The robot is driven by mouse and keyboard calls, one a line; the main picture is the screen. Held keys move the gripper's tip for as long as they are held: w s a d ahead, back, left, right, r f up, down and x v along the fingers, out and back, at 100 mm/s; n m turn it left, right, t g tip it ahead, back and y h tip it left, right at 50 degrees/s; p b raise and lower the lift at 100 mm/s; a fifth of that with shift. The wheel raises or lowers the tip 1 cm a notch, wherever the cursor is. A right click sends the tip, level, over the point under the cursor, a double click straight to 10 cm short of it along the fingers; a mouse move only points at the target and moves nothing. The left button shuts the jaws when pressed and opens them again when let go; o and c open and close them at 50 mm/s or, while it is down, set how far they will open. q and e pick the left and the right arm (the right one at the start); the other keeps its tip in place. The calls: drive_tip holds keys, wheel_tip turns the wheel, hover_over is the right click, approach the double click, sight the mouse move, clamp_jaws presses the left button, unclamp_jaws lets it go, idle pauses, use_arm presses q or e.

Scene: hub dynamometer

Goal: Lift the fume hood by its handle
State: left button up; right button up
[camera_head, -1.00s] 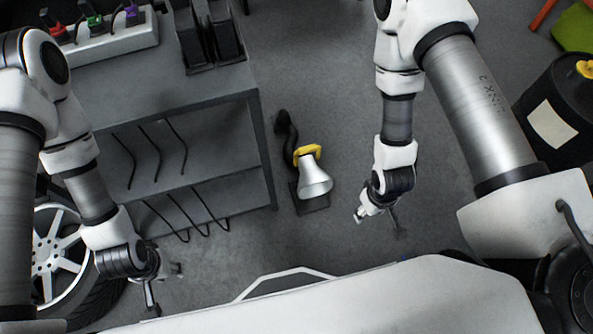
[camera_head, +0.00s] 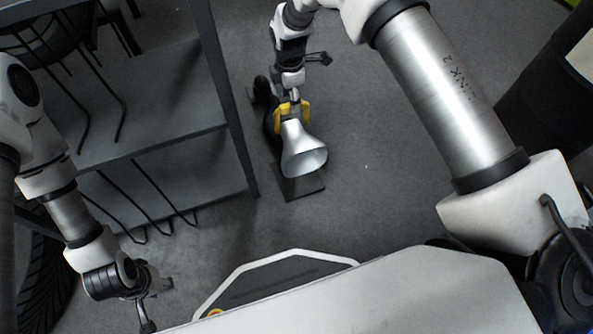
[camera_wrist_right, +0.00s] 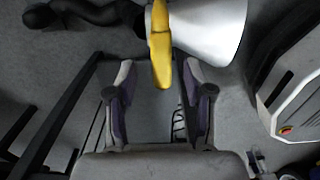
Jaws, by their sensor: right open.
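The fume hood (camera_head: 303,155) is a silver cone with a yellow handle (camera_head: 279,117) and a black hose, standing over a dark floor plate. My right gripper (camera_head: 292,92) is at the handle, its fingers partly hidden in the head view. In the right wrist view, the open right gripper (camera_wrist_right: 159,76) has the yellow handle (camera_wrist_right: 160,45) reaching in between its fingertips, with a gap on both sides. The silver cone (camera_wrist_right: 210,30) is just right of the handle there. My left gripper (camera_head: 155,297) is empty at the lower left, its fingers spread apart, far from the hood.
A grey metal shelf (camera_head: 160,95) with black hooks stands left of the hood. A tire (camera_head: 45,270) is at the lower left. A black drum (camera_head: 545,110) is at the right. Grey floor (camera_head: 400,190) is clear right of the hood.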

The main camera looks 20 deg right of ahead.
wheel_tip(320, 180, down, 4)
drive_tip(key=shift+d+r+b, duration=0.1)
drive_tip(key=shift+r+b, duration=0.05)
drive_tip(key=shift+b, duration=0.4)
drive_tip(key=shift+s+r, duration=0.1)
drive_tip(key=shift+c, duration=1.1)
clamp_jaws()
drive_tip(key=shift+r, duration=0.15)
